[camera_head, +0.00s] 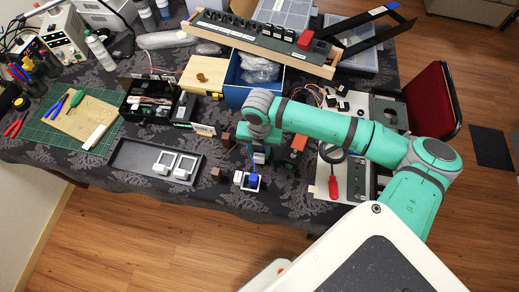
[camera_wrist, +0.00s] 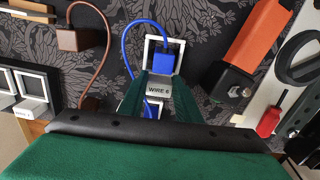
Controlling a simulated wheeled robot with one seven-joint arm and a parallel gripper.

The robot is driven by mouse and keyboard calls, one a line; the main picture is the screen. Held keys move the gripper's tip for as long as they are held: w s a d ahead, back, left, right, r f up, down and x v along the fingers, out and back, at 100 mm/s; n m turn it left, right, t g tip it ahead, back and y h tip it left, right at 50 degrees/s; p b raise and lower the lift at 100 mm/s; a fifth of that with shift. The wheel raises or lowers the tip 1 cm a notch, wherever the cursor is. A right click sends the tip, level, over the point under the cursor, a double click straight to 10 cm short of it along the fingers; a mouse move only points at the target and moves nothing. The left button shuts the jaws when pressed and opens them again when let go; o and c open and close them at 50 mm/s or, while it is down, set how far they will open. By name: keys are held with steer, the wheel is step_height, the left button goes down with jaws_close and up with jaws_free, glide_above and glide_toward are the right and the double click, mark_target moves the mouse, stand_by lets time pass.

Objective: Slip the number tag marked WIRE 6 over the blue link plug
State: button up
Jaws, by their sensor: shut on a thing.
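The white square tag marked WIRE 6 (camera_wrist: 158,86) is between my gripper's green fingers (camera_wrist: 160,92) in the wrist view, its label facing the camera. My gripper (camera_head: 259,158) is shut on it just above the table. The blue link plug (camera_wrist: 164,62) shows inside the outline of the tag's frame, with its blue cable arching up and to the left. In the head view the blue plug (camera_head: 253,181) also overlaps the white frame (camera_head: 241,178). I cannot tell how far the frame sits down around the plug. My fingers hide part of the cable.
A dark tray (camera_head: 130,155) at the left holds two more white tags (camera_head: 176,165). A brown link with blocks (camera_wrist: 80,40) lies left of the blue plug, and an orange block (camera_wrist: 258,35) right. A red screwdriver (camera_head: 333,188) lies further right.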

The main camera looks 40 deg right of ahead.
stand_by(0.3)
steer(key=o, duration=1.1)
step_height(320, 180, up, 11)
steer(key=shift+f, duration=0.15)
